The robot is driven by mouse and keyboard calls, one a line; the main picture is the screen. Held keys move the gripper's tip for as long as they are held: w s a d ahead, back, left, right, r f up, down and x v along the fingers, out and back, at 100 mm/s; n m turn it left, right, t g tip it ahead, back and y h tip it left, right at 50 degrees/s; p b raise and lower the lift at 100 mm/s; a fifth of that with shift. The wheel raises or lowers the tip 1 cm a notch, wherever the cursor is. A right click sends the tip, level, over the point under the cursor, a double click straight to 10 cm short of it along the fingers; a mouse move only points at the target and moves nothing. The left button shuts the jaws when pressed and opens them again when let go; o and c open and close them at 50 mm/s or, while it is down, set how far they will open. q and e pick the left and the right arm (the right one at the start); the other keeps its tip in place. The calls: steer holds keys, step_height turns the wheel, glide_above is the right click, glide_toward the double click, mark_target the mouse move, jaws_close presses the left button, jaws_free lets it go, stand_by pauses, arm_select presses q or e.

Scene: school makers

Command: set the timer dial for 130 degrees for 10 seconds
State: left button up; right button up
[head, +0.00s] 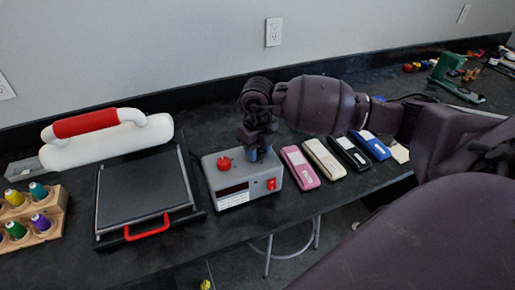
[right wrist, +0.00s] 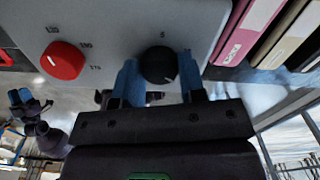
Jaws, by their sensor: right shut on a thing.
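The grey control box (head: 235,195) stands on the black counter, with a red knob (head: 224,163), a red switch and a dark display on it. The red knob shows in the right wrist view (right wrist: 62,61) with printed numbers around it, one reading 130. A black dial (right wrist: 158,65) sits to its right, with a white mark on it. My right gripper (head: 258,152) reaches down over the box; its blue fingers (right wrist: 160,82) are shut on the black dial, one on each side. The gripper hides the dial in the head view. What looks like my left gripper (right wrist: 22,97) shows small in the right wrist view.
A heat press (head: 145,190) with a red front handle and white upper part stands left of the box. A wooden rack (head: 48,227) of thread spools is at far left. Pink (head: 301,168), cream, black and blue cases lie close right of the box.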

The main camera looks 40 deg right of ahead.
arm_select(q)
steer(key=shift+f, duration=0.1)
arm_select(e)
steer(key=shift+n+b, duration=0.35)
steer(key=shift+n, duration=0.65)
steer(key=n+b, duration=0.1)
steer(key=n, duration=0.1)
steer(key=shift+f+n, duration=0.1)
steer(key=shift+n, duration=1.1)
steer(key=n+b, duration=0.1)
steer(key=n, duration=0.2)
arm_select(q)
steer(key=shift+w+d+f+b, duration=0.2)
steer(key=shift+f+b, duration=0.1)
steer(key=shift+f, duration=0.25)
steer(key=shift+w+d+f+b, duration=0.1)
steer(key=shift+w+f+b, duration=0.15)
steer(key=shift+f, duration=0.3)
arm_select(e)
steer(key=shift+n, duration=1.1)
arm_select(q)
steer(key=shift+s+a+f, duration=0.1)
steer(key=shift+s+f, duration=0.05)
steer(key=shift+s, duration=0.15)
steer(key=shift+s+f, duration=0.1)
arm_select(e)
steer(key=o, duration=0.9)
